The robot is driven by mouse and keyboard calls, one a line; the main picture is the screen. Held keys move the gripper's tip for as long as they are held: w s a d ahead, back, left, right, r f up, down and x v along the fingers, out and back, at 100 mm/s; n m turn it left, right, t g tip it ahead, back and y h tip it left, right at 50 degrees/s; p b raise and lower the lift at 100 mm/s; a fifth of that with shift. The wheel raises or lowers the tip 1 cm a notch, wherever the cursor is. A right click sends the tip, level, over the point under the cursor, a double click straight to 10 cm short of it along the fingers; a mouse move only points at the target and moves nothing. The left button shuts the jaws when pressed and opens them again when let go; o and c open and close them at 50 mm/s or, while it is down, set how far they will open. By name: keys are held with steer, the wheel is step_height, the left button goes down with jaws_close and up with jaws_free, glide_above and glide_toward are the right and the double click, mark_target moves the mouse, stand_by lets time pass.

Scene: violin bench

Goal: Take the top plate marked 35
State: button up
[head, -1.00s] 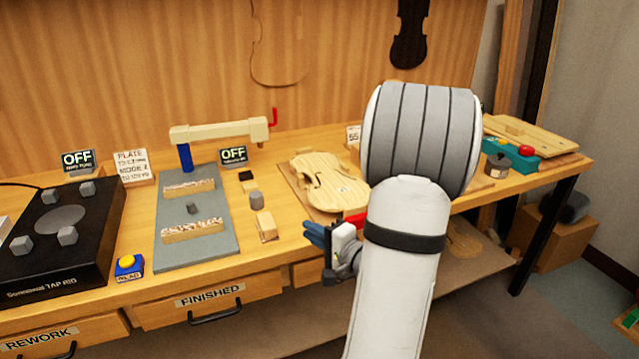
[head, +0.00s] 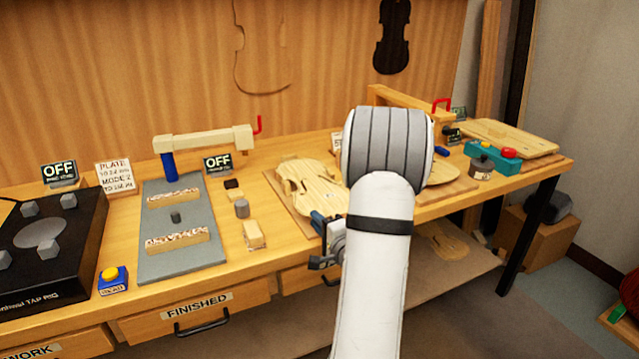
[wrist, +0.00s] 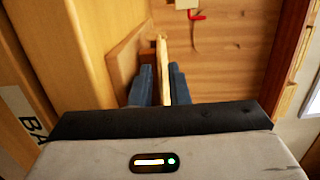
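A pale violin-shaped plate (head: 300,178) lies on a thin brown board (head: 277,181) near the bench's front edge in the head view. A small mark shows on it, but I cannot read a number. A second pale plate (head: 440,178) lies to the right, partly hidden by my arm. My gripper (head: 321,222) is at the first plate's front edge. In the wrist view, the blue fingers of my gripper (wrist: 161,88) stand apart, with a thin pale plate edge (wrist: 163,62) between them. I see no firm grip on it.
A black tap rig (head: 70,245), a grey mat (head: 190,262) with a clamp and a small wood block (head: 254,235) are to the left. A teal box with a red button (head: 508,153) is at the right. Drawers (head: 200,318) line the bench front. Another plate lies on the lower shelf.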

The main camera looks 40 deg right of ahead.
steer(key=shift+c, duration=0.3)
jaws_close()
